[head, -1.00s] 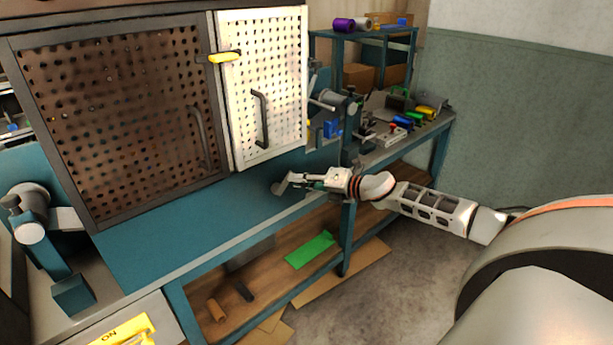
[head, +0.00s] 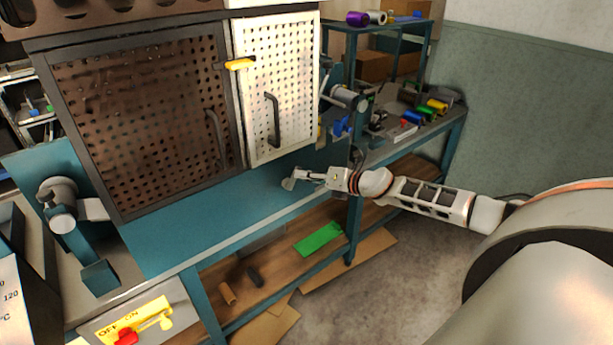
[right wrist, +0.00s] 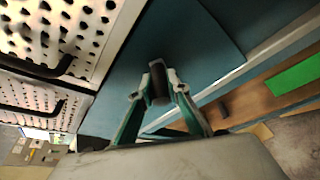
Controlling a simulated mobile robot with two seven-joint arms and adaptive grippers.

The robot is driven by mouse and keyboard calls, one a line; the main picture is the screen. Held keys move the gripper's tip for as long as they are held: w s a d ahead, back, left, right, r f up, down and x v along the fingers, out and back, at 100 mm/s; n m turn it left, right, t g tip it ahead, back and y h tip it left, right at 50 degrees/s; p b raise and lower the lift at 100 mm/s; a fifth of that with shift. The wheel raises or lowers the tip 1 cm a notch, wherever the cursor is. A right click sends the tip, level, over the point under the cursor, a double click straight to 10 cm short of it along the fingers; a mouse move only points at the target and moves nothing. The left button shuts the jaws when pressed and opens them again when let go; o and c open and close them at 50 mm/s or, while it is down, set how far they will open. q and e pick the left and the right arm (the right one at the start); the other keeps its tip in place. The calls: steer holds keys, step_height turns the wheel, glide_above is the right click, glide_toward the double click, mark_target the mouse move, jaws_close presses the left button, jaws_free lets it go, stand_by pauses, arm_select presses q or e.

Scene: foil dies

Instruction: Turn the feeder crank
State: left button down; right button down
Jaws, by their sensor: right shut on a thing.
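My right gripper (head: 296,178) reaches in from the right, low over the blue bench top (head: 200,245) near its front edge. In the right wrist view its two fingers (right wrist: 160,88) close from both sides on a short dark piece (right wrist: 158,84). I cannot tell for sure that this piece is the feeder crank; the rest of it is hidden or too small to make out. A grey roller unit (head: 345,97) stands beyond the cabinet's right side, and another (head: 62,206) stands at the left end. My left gripper is not in view.
A perforated cabinet with a dark door (head: 140,125) and a white door (head: 278,90) stands behind the gripper. A yellow latch (head: 240,64) joins them. A yellow ON/OFF switch plate (head: 135,322) is at lower left. A green sheet (head: 320,237) lies on the lower shelf.

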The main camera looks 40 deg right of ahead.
steer(key=shift+a, duration=0.1)
steer(key=c, duration=1.9)
jaws_free()
steer(key=shift+s+d, duration=0.2)
steer(key=shift+s, duration=0.2)
steer(key=shift+v, duration=5.55)
steer(key=shift+r, duration=0.1)
